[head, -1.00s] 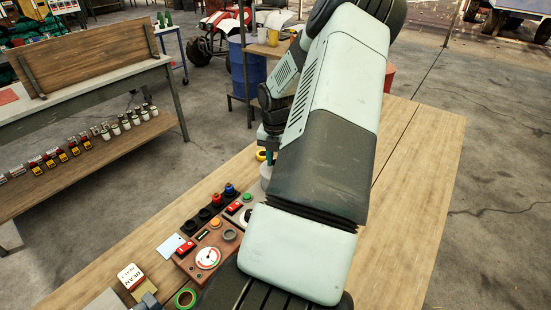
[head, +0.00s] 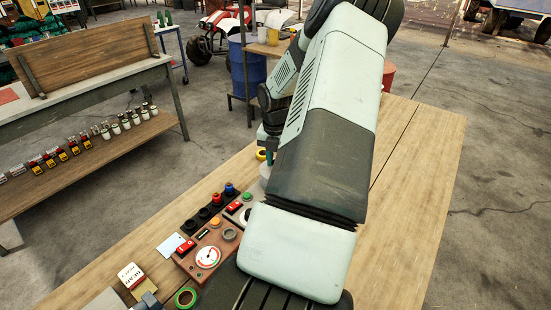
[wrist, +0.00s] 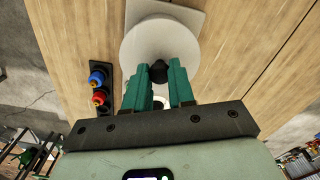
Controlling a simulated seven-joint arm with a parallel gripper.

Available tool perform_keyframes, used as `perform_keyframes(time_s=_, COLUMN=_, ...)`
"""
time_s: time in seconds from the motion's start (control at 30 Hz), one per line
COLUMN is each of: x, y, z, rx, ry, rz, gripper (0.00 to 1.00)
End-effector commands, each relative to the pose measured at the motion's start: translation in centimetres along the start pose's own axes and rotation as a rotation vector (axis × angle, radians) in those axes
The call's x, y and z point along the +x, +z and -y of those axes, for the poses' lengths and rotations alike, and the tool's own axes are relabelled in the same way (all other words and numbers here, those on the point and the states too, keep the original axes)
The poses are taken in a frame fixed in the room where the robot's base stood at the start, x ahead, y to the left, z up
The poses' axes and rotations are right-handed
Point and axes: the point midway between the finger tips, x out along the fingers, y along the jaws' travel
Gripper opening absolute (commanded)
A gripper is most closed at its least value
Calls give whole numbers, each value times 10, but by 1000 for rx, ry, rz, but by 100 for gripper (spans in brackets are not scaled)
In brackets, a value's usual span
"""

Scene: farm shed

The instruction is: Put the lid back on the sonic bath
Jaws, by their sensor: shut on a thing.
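In the wrist view my gripper (wrist: 167,75) has green fingers, shut on the black knob (wrist: 158,72) of a pale round lid (wrist: 150,42). The lid lies beyond the fingertips, over the bench. A pale square-cornered thing (wrist: 192,16) shows behind the lid's far edge. I cannot tell whether this is the sonic bath, or whether the lid touches it. In the head view my arm hides most of this spot; only a small grey piece (head: 265,171) shows beside the arm.
On the wooden bench (head: 425,170) stand a brown gauge panel (head: 207,258), a black strip with red and blue knobs (head: 217,200), a green tape roll (head: 186,298) and a yellow ring (head: 261,154). The bench's right side is clear.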

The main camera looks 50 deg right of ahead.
Motion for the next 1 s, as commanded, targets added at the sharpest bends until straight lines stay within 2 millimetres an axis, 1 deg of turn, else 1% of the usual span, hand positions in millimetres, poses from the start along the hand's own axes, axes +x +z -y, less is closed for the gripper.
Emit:
perform_keyframes(time_s=0.43, x=0, y=0, z=0, rx=0, ry=0, rz=1, gripper=0)
perform_keyframes(time_s=0.47, x=0, y=0, z=0, rx=0, ry=0, rz=1, gripper=28)
perform_keyframes(time_s=0.6, x=0, y=0, z=0, rx=0, ry=0, rz=0, gripper=50)
perform_keyframes(time_s=0.63, x=0, y=0, z=0, rx=0, ry=0, rz=0, gripper=54)
perform_keyframes(time_s=0.83, x=0, y=0, z=0, rx=0, ry=0, rz=0, gripper=54)
perform_keyframes(time_s=1.0, x=0, y=0, z=0, rx=0, ry=0, rz=0, gripper=79)
